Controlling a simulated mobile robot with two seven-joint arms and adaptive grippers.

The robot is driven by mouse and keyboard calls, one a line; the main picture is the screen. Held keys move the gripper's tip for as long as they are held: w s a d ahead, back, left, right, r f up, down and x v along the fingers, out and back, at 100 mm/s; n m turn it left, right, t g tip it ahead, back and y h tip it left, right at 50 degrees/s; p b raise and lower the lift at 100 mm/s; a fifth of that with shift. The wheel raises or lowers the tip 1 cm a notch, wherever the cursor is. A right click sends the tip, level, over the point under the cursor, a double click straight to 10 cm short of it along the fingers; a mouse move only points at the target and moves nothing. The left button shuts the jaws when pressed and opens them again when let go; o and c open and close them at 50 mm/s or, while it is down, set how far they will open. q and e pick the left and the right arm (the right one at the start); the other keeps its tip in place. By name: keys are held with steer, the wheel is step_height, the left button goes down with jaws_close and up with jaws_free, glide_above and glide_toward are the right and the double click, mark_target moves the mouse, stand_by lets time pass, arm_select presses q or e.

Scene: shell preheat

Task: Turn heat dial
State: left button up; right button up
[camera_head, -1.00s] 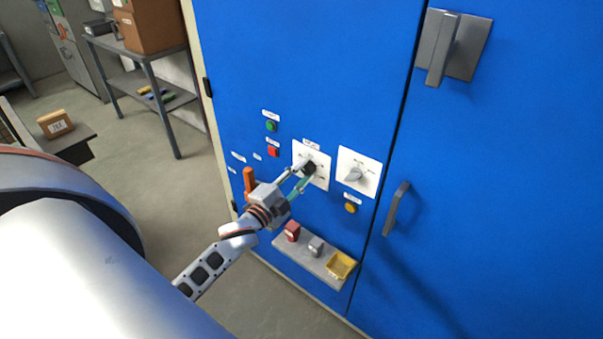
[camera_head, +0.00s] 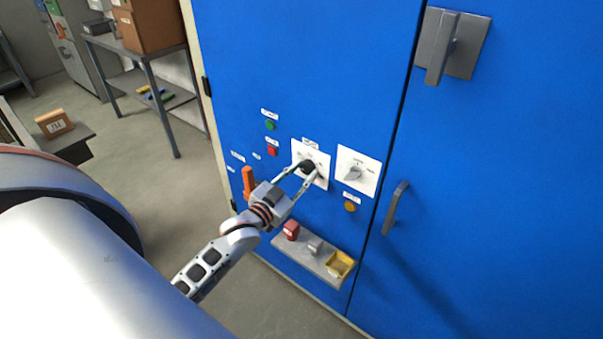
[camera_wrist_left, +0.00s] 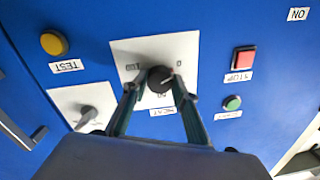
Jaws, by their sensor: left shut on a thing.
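The heat dial (camera_head: 307,167) is a round black knob on a white plate (camera_head: 322,159) on the blue cabinet front. In the left wrist view the dial (camera_wrist_left: 160,79) sits between the fingertips, above a label reading HEAT. My left gripper (camera_head: 306,170) is shut on the dial, one finger on either side of it. The fingers also show in the left wrist view (camera_wrist_left: 157,90). A pale pointer mark shows on the dial's edge there. My right gripper is not in view.
A grey selector knob (camera_head: 353,173) on a white plate is right of the dial, with a yellow TEST button (camera_head: 350,207) below it. Green (camera_head: 270,126) and red (camera_head: 272,151) buttons are at left. An orange handle (camera_head: 248,180), a small shelf (camera_head: 308,261) and a door handle (camera_head: 396,207) stick out nearby.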

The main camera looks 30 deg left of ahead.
arm_select(q)
steer(key=shift+n, duration=0.6)
steer(key=o, duration=1.1)
steer(key=shift+s+f, duration=0.15)
steer(key=shift+s, duration=0.4)
steer(key=s, duration=1.1)
